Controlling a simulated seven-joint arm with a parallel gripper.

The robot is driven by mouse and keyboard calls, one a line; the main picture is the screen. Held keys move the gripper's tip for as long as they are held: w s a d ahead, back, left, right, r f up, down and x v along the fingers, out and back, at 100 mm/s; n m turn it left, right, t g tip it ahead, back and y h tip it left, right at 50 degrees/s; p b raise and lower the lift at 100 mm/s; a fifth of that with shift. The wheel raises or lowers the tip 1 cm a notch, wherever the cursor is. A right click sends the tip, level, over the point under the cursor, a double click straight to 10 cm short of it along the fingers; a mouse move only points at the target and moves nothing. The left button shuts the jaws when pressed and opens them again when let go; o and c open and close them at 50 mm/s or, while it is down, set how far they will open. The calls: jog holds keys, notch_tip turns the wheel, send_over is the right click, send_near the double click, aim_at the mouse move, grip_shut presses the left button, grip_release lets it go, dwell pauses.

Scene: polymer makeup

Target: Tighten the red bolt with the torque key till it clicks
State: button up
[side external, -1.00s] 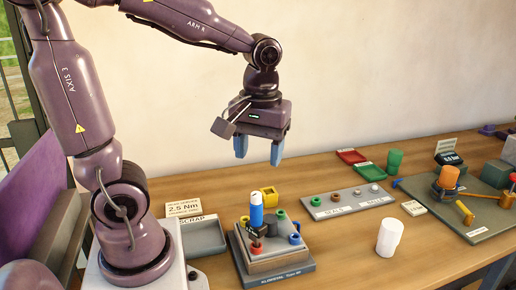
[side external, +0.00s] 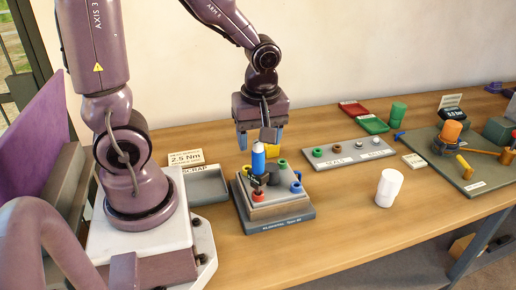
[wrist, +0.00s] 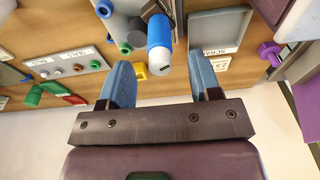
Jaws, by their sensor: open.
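The torque key (side external: 258,160) has a blue handle with a white top and a dark lower part. It stands nearly upright over the red bolt (side external: 258,196) at the front left of the stepped grey block (side external: 285,206). I cannot tell how its lower end sits on the bolt. My gripper (side external: 260,138) is open and empty, pointing down, above and behind the key in the side view. In the wrist view the blue handle (wrist: 159,45) shows between the two blue fingers (wrist: 161,60), seemingly beyond their tips and apart from them. The red bolt is hidden there.
Green and blue round pieces ring the block, with a yellow piece (side external: 272,150) behind. A grey scrap tray (side external: 208,190) and a 2.5 Nm sign (side external: 186,158) stand left. A parts strip (side external: 345,153) and white cup (side external: 389,187) stand right. Front bench is clear.

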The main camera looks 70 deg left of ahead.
aim_at(258, 151)
jog(key=shift+a+f, duration=0.15)
jog(key=shift+f, duration=0.85)
jog(key=shift+a+f, duration=0.1)
jog(key=shift+f, duration=0.85)
jog(key=shift+c, duration=0.5)
